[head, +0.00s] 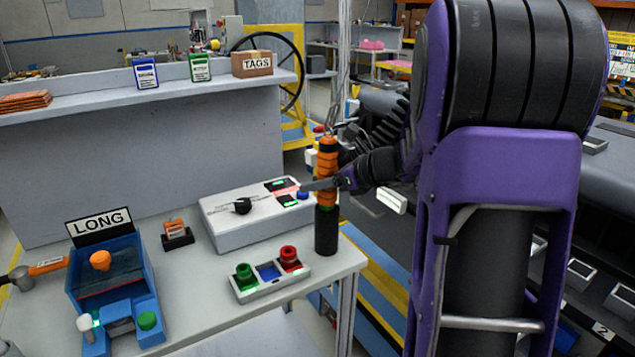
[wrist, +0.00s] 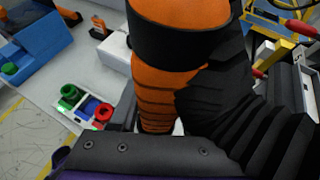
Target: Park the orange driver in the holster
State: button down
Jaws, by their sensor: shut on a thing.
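The orange driver (head: 327,160) stands upright near the right end of the table, with ribbed orange grips, black bands and a metal hook at its top. My gripper (head: 324,184) is shut on its middle from the right. In the wrist view the driver (wrist: 165,75) fills the centre, close to the camera. A black cylinder (head: 326,230) with a green ring at its top is directly below the orange part, at the table's right edge. I cannot tell whether this is the holster or the driver's lower body, or whether it touches the table.
A white control box (head: 250,215) with a black knob is just left of the driver. A button tray (head: 270,275) with green, blue and red parts is in front. A blue LONG bin (head: 108,275) and a small black stand (head: 177,238) are farther left. A shelf (head: 200,88) runs behind.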

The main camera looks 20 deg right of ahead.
jog(key=shift+f, duration=0.1)
jog(key=shift+c, duration=1.4)
grip_release()
jog(key=shift+f, duration=0.1)
